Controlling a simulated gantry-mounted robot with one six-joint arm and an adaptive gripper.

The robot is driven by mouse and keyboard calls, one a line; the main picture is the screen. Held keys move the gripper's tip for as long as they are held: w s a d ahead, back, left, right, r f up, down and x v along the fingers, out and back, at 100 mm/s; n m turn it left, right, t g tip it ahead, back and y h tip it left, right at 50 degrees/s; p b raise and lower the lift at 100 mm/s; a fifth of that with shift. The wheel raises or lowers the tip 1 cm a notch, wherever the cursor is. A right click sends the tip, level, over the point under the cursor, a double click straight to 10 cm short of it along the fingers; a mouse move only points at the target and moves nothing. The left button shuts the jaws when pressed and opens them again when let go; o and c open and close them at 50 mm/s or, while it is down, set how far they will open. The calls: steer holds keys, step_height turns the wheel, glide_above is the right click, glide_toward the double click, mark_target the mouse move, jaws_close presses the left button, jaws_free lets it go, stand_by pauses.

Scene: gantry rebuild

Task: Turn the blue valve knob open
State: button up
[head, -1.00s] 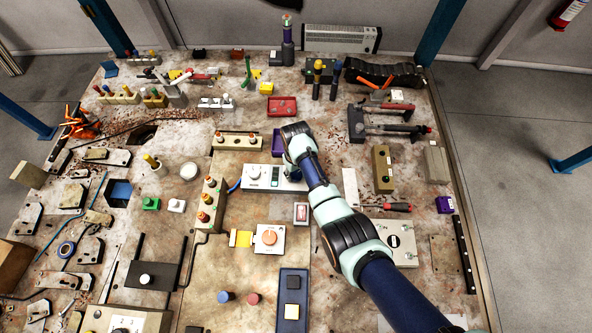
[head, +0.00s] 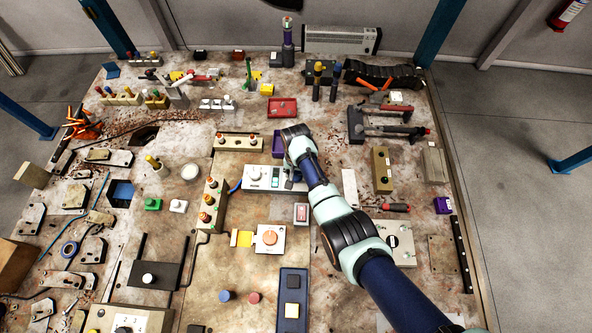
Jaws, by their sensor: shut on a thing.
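A white panel (head: 263,184) with a round white knob (head: 254,173) lies near the middle of the bench in the head view. My gripper (head: 291,183) points down at the right end of this panel. It is shut on the blue valve knob (head: 298,177), which shows only as a small blue patch. My wrist and fingers hide most of the knob, and its exact angle cannot be told.
A blue hose (head: 236,187) meets the panel's left end. A strip with orange buttons (head: 238,142) lies behind it, and another block with orange buttons (head: 211,203) stands to its left. A red tray (head: 282,107) is farther back. A blue cap (head: 225,296) and red cap (head: 253,298) stand in front.

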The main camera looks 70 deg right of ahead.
mark_target(296, 175)
stand_by(0.3)
steer(key=o, duration=1.2)
steer(key=shift+c, duration=0.2)
step_height(296, 175, up, 12)
